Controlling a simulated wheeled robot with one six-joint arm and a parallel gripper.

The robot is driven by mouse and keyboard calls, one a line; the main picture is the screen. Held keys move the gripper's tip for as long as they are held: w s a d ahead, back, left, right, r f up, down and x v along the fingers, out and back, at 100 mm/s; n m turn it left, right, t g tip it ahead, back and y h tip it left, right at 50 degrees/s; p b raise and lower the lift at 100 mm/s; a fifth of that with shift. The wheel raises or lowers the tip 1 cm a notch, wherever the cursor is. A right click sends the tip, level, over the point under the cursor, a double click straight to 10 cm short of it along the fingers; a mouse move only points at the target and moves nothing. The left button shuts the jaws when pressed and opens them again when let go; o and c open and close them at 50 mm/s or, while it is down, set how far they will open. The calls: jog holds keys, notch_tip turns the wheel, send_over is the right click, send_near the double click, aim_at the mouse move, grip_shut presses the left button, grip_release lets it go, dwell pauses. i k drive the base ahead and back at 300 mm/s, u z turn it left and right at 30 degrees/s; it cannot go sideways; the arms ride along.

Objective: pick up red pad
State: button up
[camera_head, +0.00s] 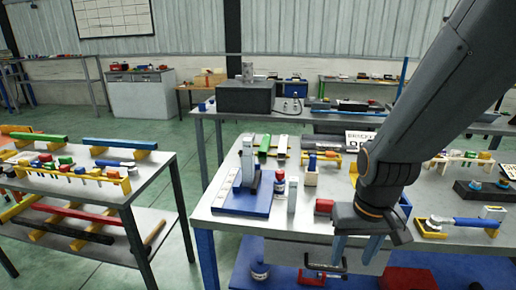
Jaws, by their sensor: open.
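A small red block (324,206), which may be the red pad, lies on the grey tabletop near its front edge, just left of my gripper. A larger flat red thing (408,278) is partly visible on the blue lower shelf below the front edge; I cannot tell which of the two is the pad. My gripper (357,249) points down in front of the table's front edge, with its two blue-grey fingers apart and nothing visible between them. My arm hides part of the tabletop behind it.
A blue base with a grey upright (240,196) stands at the table's left. A white block (292,194) and a small bottle (279,182) stand left of the red block. A blue-handled tool (480,222) lies at right. Another crowded table (150,180) stands left.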

aim_at(322, 207)
jog(key=u, duration=0.55)
jog(key=k, duration=1.25)
jog(key=z, duration=0.2)
jog(key=i, duration=0.55)
jog(key=z, duration=0.55)
jog(key=i, duration=1)
jog(key=u, duration=0.55)
